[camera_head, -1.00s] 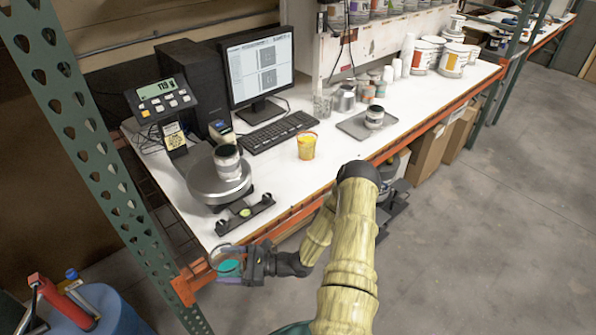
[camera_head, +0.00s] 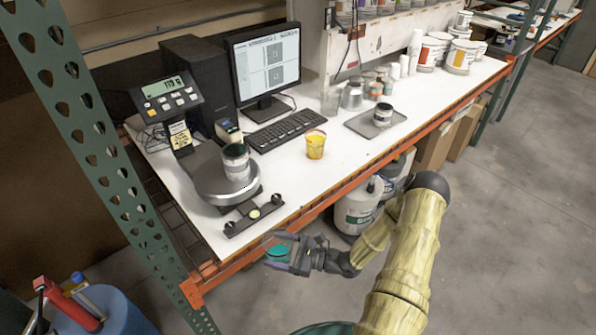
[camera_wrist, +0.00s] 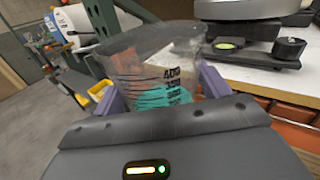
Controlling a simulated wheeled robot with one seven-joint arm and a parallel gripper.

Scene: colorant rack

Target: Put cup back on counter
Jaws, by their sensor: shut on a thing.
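My gripper (camera_head: 292,256) is shut on a clear cup with teal liquid in the bottom (camera_head: 278,251), held out in front of the counter's front edge. In the wrist view the clear cup (camera_wrist: 157,68) is between the two purple fingers, with black scale marks on its side. The white counter (camera_head: 290,188) lies beyond it. A yellow cup (camera_head: 315,145) stands on the counter near the keyboard.
A round scale (camera_head: 213,190) with a can (camera_head: 236,162) on it stands at the counter's left end, with a black level bar (camera_head: 254,214) in front. A keyboard (camera_head: 283,130) and a grey tray (camera_head: 364,125) are behind. White counter is clear around the yellow cup. Jugs (camera_head: 356,207) stand below.

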